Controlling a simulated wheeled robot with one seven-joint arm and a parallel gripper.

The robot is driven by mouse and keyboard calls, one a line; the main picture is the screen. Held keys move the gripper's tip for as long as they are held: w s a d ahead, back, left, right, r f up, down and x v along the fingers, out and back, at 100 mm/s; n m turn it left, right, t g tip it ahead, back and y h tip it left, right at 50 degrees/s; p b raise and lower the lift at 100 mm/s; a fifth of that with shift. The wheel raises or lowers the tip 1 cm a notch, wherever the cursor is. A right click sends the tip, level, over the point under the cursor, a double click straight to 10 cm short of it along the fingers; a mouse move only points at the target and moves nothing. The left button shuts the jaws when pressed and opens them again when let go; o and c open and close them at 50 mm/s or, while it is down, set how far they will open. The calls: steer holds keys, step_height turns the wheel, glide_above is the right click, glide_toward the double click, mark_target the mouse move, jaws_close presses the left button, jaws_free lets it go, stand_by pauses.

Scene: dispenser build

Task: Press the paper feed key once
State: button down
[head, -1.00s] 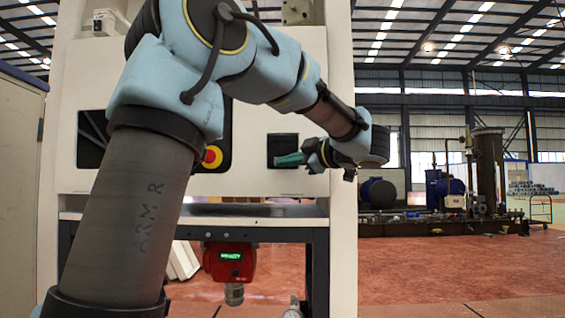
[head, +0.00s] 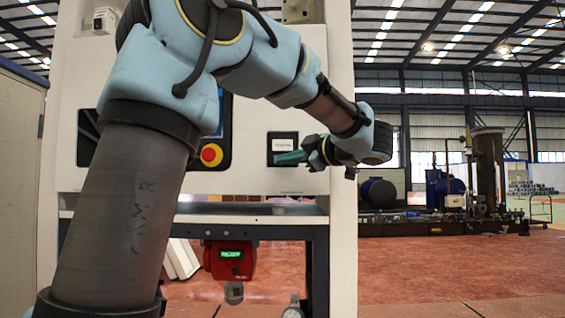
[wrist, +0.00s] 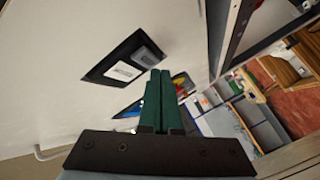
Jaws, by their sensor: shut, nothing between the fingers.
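A small black panel (head: 271,157) is set in the front of the pale cabinet, with a white label (head: 284,144) on it. In the wrist view the panel (wrist: 98,74) carries the white label (wrist: 123,72) and a raised grey key (wrist: 148,56). The key's lettering is not legible. My gripper (head: 279,158) has green fingers that are shut together and empty. In the head view the fingertips overlap the lower part of the panel and hide the key. In the wrist view the fingertips (wrist: 160,72) appear just beside the key; I cannot tell if they touch.
A red device (head: 231,260) with a green display hangs below the cabinet shelf (head: 250,209). Open floor lies to the right.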

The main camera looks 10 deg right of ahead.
steer(key=shift+s, duration=0.1)
steer(key=s, duration=0.2)
steer(key=s+a+b, duration=0.1)
steer(key=s, duration=0.1)
steer(key=shift+s, duration=0.35)
stand_by(0.9)
